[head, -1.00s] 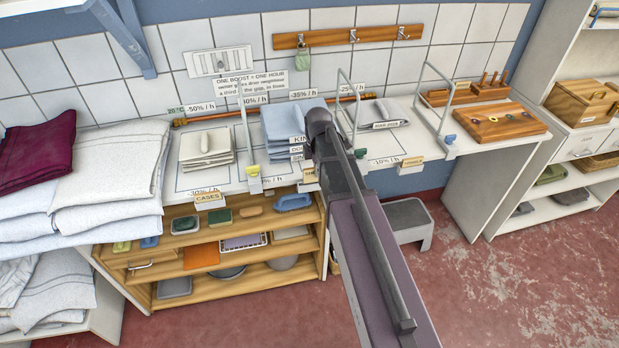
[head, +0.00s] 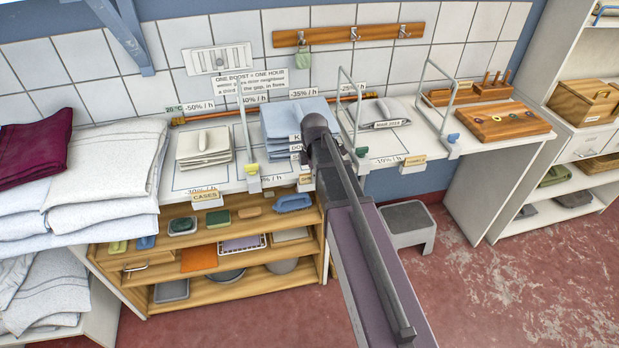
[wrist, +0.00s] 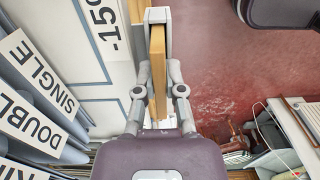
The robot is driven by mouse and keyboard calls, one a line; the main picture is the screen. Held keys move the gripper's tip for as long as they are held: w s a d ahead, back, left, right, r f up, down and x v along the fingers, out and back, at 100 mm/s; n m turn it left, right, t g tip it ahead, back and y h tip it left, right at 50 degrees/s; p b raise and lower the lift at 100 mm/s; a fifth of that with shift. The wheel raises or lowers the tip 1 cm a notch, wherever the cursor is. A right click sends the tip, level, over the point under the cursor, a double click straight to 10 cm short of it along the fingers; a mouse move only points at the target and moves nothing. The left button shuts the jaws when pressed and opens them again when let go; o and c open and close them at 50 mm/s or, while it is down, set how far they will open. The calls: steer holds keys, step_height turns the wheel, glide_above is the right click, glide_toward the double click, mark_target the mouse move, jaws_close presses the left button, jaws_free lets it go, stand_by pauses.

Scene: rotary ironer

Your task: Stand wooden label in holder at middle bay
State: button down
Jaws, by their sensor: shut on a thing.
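The wooden label (wrist: 157,60) is upright between the fingers of my gripper (wrist: 159,92) in the wrist view, seen edge-on. My gripper is shut on it. A light grey holder (wrist: 157,14) is at the label's far end, at the front edge of the middle bay; I cannot tell whether the label is seated in it. In the head view my arm hides most of the gripper, and a bit of tan label (head: 305,182) shows left of it, below the blue folded stack (head: 292,125).
Wooden labels stand at the left bay, reading CASES (head: 206,196), and at the right bay (head: 413,160). Wire dividers (head: 352,110) rise between bays. A wooden shelf unit (head: 215,255) is below the counter, and a grey step stool (head: 408,222) stands on the floor.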

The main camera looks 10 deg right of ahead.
steer(key=shift+f, duration=0.2)
steer(key=c, duration=0.7)
jaws_free()
steer(key=shift+c, duration=0.2)
steer(key=shift+r, duration=0.15)
step_height(320, 180, up, 12)
steer(key=p, duration=1.2)
